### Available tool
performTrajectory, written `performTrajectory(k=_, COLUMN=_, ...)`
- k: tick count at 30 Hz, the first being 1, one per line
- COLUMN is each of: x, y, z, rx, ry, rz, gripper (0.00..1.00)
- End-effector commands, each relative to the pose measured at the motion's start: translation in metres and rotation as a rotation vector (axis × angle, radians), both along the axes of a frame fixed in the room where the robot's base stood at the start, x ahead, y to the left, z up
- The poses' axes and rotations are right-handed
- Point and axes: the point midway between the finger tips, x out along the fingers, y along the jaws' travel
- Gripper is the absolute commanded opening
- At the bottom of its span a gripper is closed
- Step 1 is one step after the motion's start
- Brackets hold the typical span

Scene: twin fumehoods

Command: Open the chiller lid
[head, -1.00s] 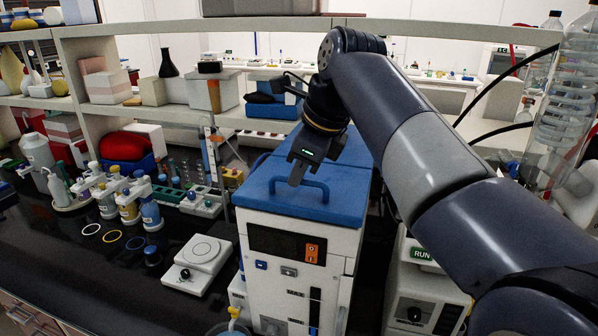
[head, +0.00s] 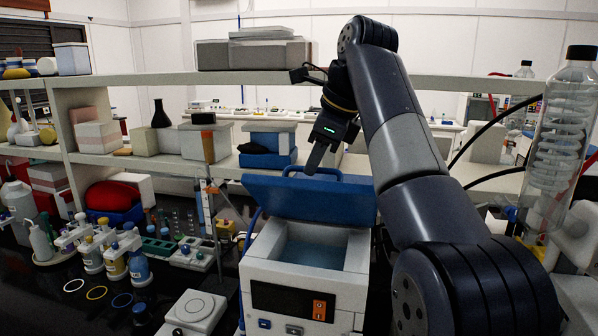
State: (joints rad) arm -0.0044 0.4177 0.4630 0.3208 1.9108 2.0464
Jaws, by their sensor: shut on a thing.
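The chiller (head: 300,270) is a white box with a dark display and an orange switch on its front, low in the middle of the head view. Its blue lid (head: 315,203) is tilted up at the back, and the open bath with bluish liquid (head: 312,252) shows below it. The blue lid handle (head: 292,172) sticks up at the lid's raised edge. My gripper (head: 313,168) comes down from above and is shut on this handle. The fingertips are partly hidden behind the lid edge.
A white shelf runs behind the chiller with boxes and a dark flask (head: 160,114). A white balance (head: 193,311) and bottle racks stand on the black bench at left. A glass coil condenser (head: 561,140) stands at right, past my arm.

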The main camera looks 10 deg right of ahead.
Motion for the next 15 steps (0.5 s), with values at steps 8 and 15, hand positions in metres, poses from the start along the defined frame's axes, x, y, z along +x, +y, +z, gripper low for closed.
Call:
performTrajectory(k=8, x=0.0129, y=-0.0130, z=-0.0057, rx=-0.006, ry=0.021, rz=-0.006, gripper=0.00)
performTrajectory(k=15, x=0.0142, y=-0.0145, z=-0.0054, rx=-0.007, ry=0.023, rz=-0.006, gripper=0.00)
